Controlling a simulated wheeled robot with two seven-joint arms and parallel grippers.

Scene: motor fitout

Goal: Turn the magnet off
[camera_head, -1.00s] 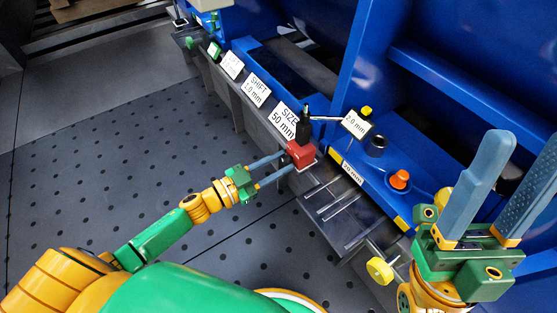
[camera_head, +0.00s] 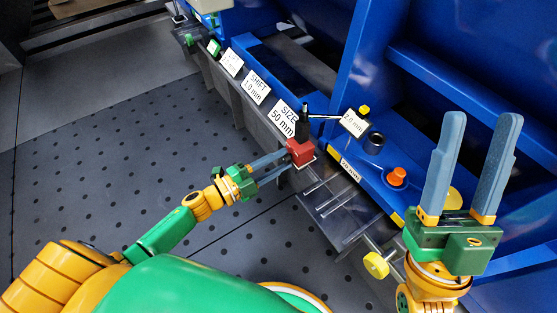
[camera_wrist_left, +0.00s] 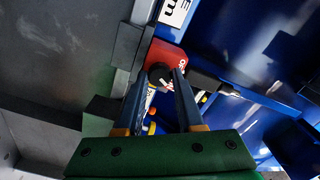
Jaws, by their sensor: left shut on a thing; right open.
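The magnet is a red block (camera_head: 300,152) on the rail of the blue machine, with a black upright post (camera_head: 304,124) on it. In the left wrist view the red block (camera_wrist_left: 168,55) shows a dark round knob (camera_wrist_left: 160,74) with a white mark on its face. My left gripper (camera_head: 286,163) reaches in from the left, its two fingers closed on the knob's sides. The knob is hidden in the head view. My right gripper (camera_head: 475,135) is open and empty, fingers pointing up, at the right.
White labels (camera_head: 283,118) line the rail to the upper left. Dark perforated floor (camera_head: 110,150) is open at left.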

